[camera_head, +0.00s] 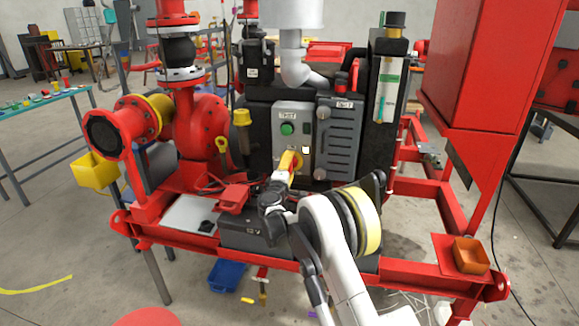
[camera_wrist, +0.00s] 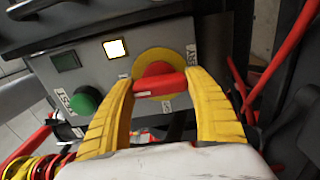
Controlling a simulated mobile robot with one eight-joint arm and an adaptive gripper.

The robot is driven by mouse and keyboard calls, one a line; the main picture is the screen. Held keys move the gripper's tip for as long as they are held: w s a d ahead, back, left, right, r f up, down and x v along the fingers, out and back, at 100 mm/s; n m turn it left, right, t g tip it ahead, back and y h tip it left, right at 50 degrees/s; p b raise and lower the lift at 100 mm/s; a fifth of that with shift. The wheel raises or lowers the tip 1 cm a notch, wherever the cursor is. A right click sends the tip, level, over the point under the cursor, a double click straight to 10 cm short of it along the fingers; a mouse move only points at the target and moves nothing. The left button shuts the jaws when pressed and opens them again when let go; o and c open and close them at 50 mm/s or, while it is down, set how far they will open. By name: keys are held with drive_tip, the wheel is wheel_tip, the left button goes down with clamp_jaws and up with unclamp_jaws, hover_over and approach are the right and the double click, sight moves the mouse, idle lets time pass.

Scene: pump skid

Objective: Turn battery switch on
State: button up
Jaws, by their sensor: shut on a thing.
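The battery switch is a red rotary handle (camera_wrist: 158,84) on a round yellow plate (camera_wrist: 150,58), on a grey panel. In the wrist view the handle lies nearly crosswise between the two yellow fingers of my gripper (camera_wrist: 161,82), which are closed on its ends. In the head view my gripper (camera_head: 287,163) reaches the lower part of the grey control panel (camera_head: 292,112), and its fingers hide part of the switch (camera_head: 297,160). A label beside the plate ends in "ERY"; the rest is hidden by a finger.
A green start button (camera_wrist: 86,101) and a lit white square (camera_wrist: 115,48) are on the same panel. Red cables (camera_wrist: 275,75) hang close to the right finger in the wrist view. The red skid frame (camera_head: 420,278) and a black battery box (camera_head: 240,235) lie below my arm.

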drive_tip(key=o, duration=1.2)
drive_tip(key=shift+c, duration=0.2)
drive_tip(key=v, duration=1.2)
